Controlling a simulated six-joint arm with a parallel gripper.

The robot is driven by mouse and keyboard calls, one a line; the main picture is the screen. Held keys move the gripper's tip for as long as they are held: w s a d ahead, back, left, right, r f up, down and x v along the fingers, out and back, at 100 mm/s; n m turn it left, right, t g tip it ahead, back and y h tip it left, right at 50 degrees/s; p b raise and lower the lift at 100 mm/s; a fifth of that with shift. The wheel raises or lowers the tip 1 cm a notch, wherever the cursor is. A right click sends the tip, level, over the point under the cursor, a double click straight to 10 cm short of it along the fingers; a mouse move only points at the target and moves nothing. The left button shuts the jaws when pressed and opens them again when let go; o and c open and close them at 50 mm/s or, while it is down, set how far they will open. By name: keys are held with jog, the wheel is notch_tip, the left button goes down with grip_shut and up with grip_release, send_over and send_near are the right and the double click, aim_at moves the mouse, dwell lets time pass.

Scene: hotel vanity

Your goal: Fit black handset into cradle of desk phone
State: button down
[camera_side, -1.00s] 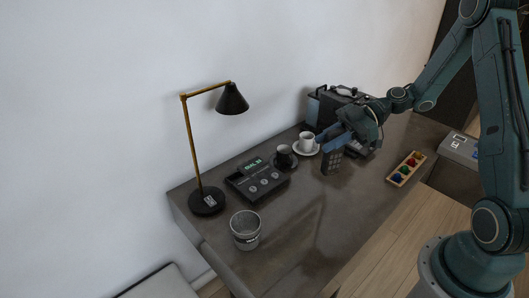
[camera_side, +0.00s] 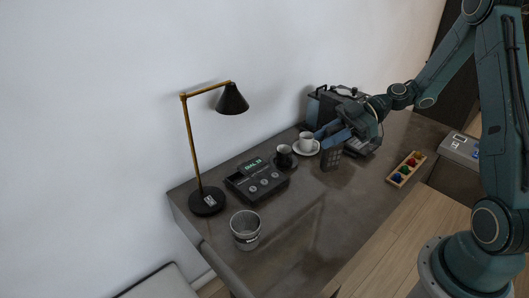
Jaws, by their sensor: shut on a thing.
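My gripper (camera_side: 331,141), with blue fingers, is shut on the black handset (camera_side: 331,159). The handset hangs upright below the fingers, with a keypad on the side facing the camera. It appears to be a little above the desk; any gap is too small to tell.
Two cups (camera_side: 284,155) (camera_side: 306,141) on saucers stand close left of the handset. A dark box (camera_side: 331,103) stands behind, a tray of coloured pieces (camera_side: 406,169) right. The front middle desk (camera_side: 317,214) is clear.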

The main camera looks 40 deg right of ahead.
jog(key=shift+w+a+f+m+t, duration=0.25)
jog(key=shift+w+a+m+t, duration=0.1)
jog(key=shift+w, duration=0.1)
jog(key=w+a+f+m+t+h, duration=0.2)
jog(key=w+f+m+t+h, duration=0.3)
jog(key=f+m+h, duration=0.1)
jog(key=shift+w+a+f+m+t, duration=0.35)
jog(key=shift+f+m, duration=0.1)
jog(key=shift+f, duration=0.7)
jog(key=shift+r, duration=0.1)
notch_tip(320, 180, up, 10)
jog(key=w+m+t+h, duration=0.1)
jog(key=w+m+h, duration=0.1)
jog(key=shift+r+h, duration=0.25)
jog(key=shift+h, duration=0.05)
jog(key=shift+d+f, duration=0.15)
